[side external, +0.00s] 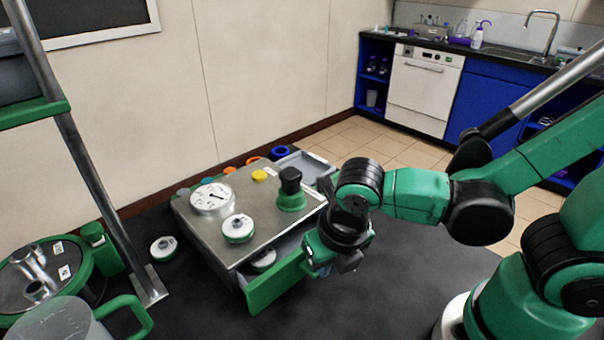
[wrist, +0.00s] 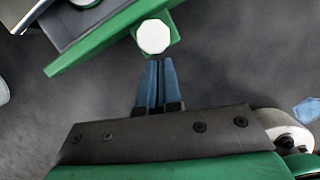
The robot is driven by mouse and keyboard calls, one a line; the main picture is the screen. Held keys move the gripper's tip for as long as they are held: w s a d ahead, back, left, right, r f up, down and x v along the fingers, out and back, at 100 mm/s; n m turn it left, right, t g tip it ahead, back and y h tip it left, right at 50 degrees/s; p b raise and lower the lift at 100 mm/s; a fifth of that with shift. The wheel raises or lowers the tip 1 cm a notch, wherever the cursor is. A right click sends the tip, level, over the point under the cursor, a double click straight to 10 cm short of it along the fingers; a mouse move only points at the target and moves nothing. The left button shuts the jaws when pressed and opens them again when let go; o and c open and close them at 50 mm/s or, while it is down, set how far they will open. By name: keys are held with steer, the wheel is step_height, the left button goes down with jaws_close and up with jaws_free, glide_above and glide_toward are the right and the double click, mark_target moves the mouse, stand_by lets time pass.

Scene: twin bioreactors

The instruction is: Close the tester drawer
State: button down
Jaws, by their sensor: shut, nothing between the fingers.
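The tester (side external: 250,208) is a grey box with a metal top, standing on the dark floor mat. Its drawer is open, with the green drawer front (side external: 272,285) out from the body and a round white-and-green piece (side external: 263,260) inside. In the wrist view the drawer front (wrist: 98,45) runs diagonally at upper left, with a white octagonal knob (wrist: 153,36) on a green tab. My gripper (wrist: 156,62) is shut and empty, its blue fingertips just below the knob. I cannot tell whether they touch it. In the side view my gripper's hand is at the drawer front's right end, fingertips hidden.
A dial gauge (side external: 212,198), a black-knobbed green piece (side external: 290,190) and a round cap (side external: 238,228) sit on the tester top. A grey tray (side external: 303,165) lies behind. A metal post (side external: 100,190) and a clear jug (side external: 65,325) stand left. The mat in front is mostly clear.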

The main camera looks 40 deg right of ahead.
steer(key=shift+w, duration=0.1)
steer(key=shift+w, duration=2.1)
steer(key=s, duration=0.2)
steer(key=s+a, duration=0.1)
steer(key=s, duration=0.1)
steer(key=shift+s+a+r, duration=0.1)
steer(key=shift+s+a, duration=0.1)
steer(key=d+v, duration=0.1)
steer(key=v, duration=0.8)
steer(key=m+t+y, duration=0.1)
steer(key=m+t, duration=0.1)
steer(key=m, duration=1.5)
glide_toward(305, 261)
step_height(305, 261, up, 3)
steer(key=w+d, duration=0.1)
steer(key=d, duration=0.2)
steer(key=w+d+m+t, duration=0.2)
steer(key=d+m, duration=0.3)
steer(key=m, duration=1)
steer(key=shift+w+d+f, duration=0.15)
steer(key=shift+w+f, duration=0.15)
steer(key=shift+w, duration=0.05)
